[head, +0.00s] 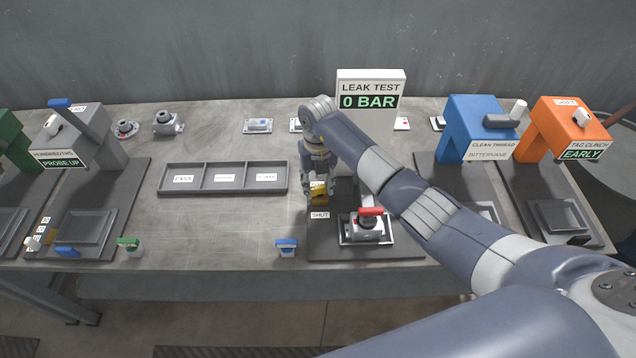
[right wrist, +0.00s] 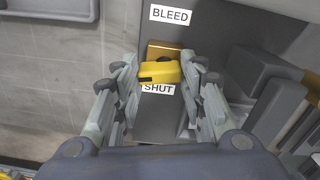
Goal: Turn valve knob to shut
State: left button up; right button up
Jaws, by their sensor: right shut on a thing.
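The yellow valve knob (right wrist: 160,72) sits on a brass-coloured base between the BLEED label (right wrist: 171,15) and the SHUT label (right wrist: 158,88) in the right wrist view. Its bar lies roughly crosswise, with a dark mark at its left end. My right gripper (right wrist: 161,67) is shut on the knob, one finger at each side. In the head view my right gripper (head: 318,190) reaches down over the knob (head: 319,188), partly hiding it. The SHUT label (head: 320,215) shows just in front. My left gripper is not in view.
The leak test display (head: 370,88) reads 0 BAR behind my right arm. A metal part with a red handle (head: 367,222) sits in a fixture right of the knob. A sectioned tray (head: 223,190) lies to the left.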

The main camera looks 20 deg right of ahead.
jog(key=shift+d+f+n+b, duration=0.1)
jog(key=shift+n+b, duration=0.65)
jog(key=shift+n, duration=0.15)
jog(key=n+b, duration=0.3)
jog(key=n, duration=0.1)
jog(key=shift+s+f+b, duration=0.1)
jog(key=shift+b, duration=0.25)
jog(key=n+b, duration=0.5)
jog(key=shift+n, duration=0.4)
jog(key=shift+s+r+n+b, duration=0.1)
jog(key=shift+n+b, duration=0.8)
jog(key=shift+n, duration=0.1)
jog(key=shift+s+r+n+b, duration=0.1)
jog(key=shift+n+b, duration=0.8)
jog(key=shift+n, duration=0.1)
jog(key=o, duration=1.1)
jog(key=shift+c, duration=0.2)
